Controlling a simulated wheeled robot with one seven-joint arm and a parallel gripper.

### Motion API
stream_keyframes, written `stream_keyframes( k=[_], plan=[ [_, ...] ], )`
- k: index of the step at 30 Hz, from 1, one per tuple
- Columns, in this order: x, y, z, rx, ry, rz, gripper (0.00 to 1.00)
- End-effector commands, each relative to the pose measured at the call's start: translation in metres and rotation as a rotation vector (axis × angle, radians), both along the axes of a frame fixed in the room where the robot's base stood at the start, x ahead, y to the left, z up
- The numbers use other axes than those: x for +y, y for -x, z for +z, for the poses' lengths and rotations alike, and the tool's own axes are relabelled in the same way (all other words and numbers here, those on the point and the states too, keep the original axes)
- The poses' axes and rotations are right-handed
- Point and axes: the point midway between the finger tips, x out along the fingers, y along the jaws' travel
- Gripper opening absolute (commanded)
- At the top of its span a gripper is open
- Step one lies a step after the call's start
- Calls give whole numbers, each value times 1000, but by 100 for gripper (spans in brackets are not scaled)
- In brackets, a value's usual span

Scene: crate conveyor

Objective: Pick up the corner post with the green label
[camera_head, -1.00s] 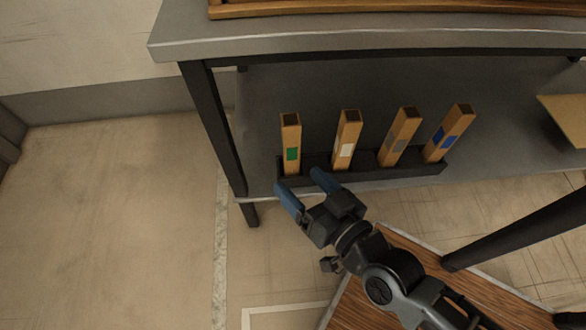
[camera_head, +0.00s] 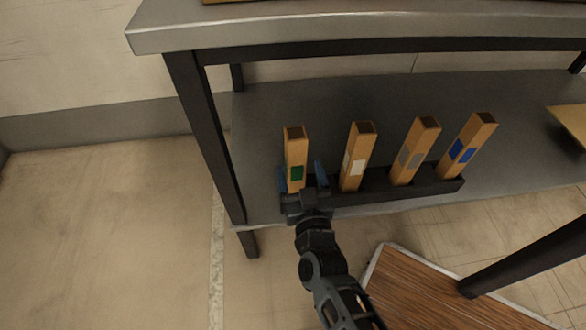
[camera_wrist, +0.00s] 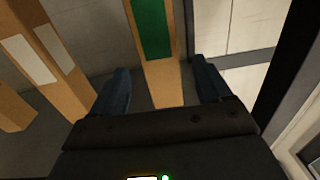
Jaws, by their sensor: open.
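The corner post with the green label (camera_head: 295,150) is a square wooden post standing upright at the left end of a dark rack (camera_head: 400,192) on the lower shelf. My gripper (camera_head: 301,180) is open, with its blue fingers on either side of this post near its lower part. In the wrist view the green-labelled post (camera_wrist: 157,70) stands between the two open fingers (camera_wrist: 162,88), with a gap visible on each side. The post's foot is partly hidden by my gripper.
Posts with a white label (camera_head: 357,150), a grey label (camera_head: 416,145) and a blue label (camera_head: 471,140) stand to the right in the rack. A black table leg (camera_head: 205,135) is close on the left. The tabletop (camera_head: 350,28) overhangs the shelf (camera_head: 262,105).

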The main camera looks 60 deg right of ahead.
Motion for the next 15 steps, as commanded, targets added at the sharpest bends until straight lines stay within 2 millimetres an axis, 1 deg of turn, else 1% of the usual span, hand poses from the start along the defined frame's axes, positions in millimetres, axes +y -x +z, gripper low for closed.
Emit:
stream_keyframes(
  k=[10,15],
  plan=[
    [-28,-24,0,0,4,-2,78],
    [-47,-40,3,-1,3,-4,78]
  ],
)
